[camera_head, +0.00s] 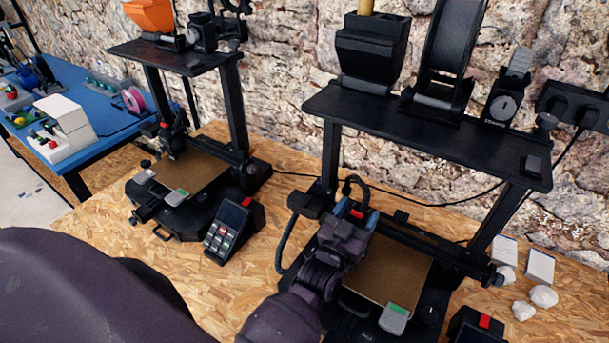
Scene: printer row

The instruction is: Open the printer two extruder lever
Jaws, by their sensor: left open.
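A black 3D printer (425,122) stands at the right on the wood-chip board table, with a brown print bed (392,270). I see no number on it. My left gripper (356,212) is open at the extruder, on the left part of the printer's crossbar, above the bed. Small red and blue parts show at its fingertips. The gripper hides most of the extruder. I cannot make out the lever or tell whether the gripper touches it. My right gripper is not in view.
Another black printer (185,62) stands at the left, with a control screen (232,225) in front. A spool (447,45) and black box (370,50) top the right printer. White lumps (543,296) lie at the right. A blue table (100,122) stands at the far left.

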